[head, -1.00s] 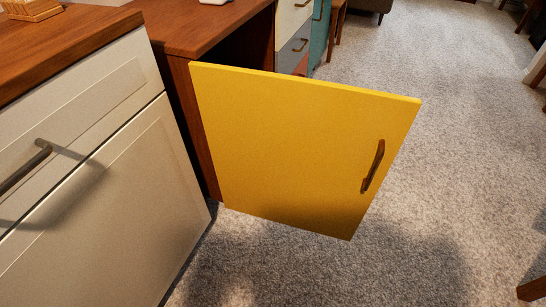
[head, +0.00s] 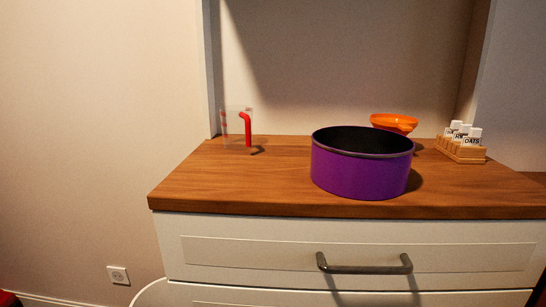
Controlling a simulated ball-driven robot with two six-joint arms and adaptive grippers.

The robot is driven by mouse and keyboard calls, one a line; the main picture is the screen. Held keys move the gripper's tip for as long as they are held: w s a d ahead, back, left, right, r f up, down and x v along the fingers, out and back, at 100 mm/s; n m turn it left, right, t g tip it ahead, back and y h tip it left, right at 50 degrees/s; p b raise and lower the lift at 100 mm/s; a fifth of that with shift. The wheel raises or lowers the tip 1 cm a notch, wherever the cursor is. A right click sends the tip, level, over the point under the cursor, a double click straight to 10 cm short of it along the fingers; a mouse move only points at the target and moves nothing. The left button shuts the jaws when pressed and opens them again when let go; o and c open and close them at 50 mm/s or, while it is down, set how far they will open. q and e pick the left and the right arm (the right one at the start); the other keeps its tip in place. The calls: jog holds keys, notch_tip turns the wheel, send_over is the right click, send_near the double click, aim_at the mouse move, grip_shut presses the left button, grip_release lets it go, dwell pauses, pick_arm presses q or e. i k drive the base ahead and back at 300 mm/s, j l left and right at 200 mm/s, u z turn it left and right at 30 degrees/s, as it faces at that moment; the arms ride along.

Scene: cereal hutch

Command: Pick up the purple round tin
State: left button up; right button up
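A purple round tin (head: 360,173) stands upright on the wooden top of the cabinet, right of the middle. It is open at the top with a dark inside and a thin pale rim. I cannot see its floor. Neither of my grippers shows in the head view.
The wooden countertop (head: 240,185) is clear left of the tin. A clear container with a red handle (head: 246,129) stands at the back left. An orange funnel-like bowl (head: 394,123) is behind the tin. A wooden rack of labelled cards (head: 462,153) stands right. A drawer handle (head: 363,268) sticks out below.

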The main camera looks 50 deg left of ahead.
aim_at(363, 163)
jog(key=u, duration=0.95)
jog(key=j+u, duration=0.4)
jog(key=j, duration=0.25)
jog(key=i, duration=0.05)
